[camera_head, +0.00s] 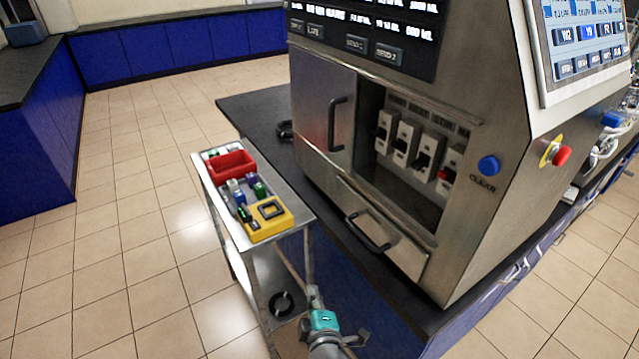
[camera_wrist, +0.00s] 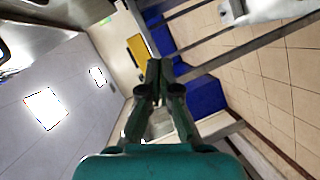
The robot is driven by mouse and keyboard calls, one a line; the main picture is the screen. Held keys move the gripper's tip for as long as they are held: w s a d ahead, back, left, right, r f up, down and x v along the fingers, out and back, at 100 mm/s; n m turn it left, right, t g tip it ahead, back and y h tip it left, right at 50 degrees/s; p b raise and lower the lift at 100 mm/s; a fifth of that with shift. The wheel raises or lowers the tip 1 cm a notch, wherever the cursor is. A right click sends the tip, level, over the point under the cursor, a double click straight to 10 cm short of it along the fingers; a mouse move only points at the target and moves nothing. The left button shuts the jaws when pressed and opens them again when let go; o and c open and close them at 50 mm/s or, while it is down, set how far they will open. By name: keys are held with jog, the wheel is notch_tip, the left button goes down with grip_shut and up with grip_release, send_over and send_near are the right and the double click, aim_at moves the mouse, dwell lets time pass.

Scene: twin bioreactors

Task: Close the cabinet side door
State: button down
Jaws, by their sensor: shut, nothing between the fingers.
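The steel cabinet (camera_head: 470,130) stands on a dark bench in the head view. A steel door panel (camera_head: 312,110) with a dark upright handle (camera_head: 336,125) covers the left part of its front. To the right of this panel the front is open, showing several switches. A lower panel (camera_head: 400,250) has its own dark handle. I cannot tell which panel is the side door, and the cabinet's far left side is hidden. My gripper (camera_wrist: 159,68) is shut and empty in the wrist view. In the head view it is low, in front of the bench, apart from the cabinet.
A small cart (camera_head: 222,215) holds a red bin (camera_head: 231,164), a yellow block (camera_head: 268,219) and small bottles, close left of the bench. A red button (camera_head: 562,156) and blue button (camera_head: 489,165) are on the cabinet. The tiled floor (camera_head: 150,200) at left is clear.

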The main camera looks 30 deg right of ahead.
jog(key=w+d+r+h, duration=0.2)
jog(key=w+r+h, duration=0.3)
jog(key=w+r, duration=0.65)
jog(key=w+r+m+g+h, duration=0.2)
jog(key=r+g+h, duration=0.1)
jog(key=r, duration=0.6)
jog(key=w+r+m+g+h, duration=0.2)
jog(key=r, duration=0.7)
jog(key=w+d, duration=0.1)
jog(key=d, duration=0.9)
jog(key=shift+w+r, duration=0.15)
jog(key=shift+w, duration=0.1)
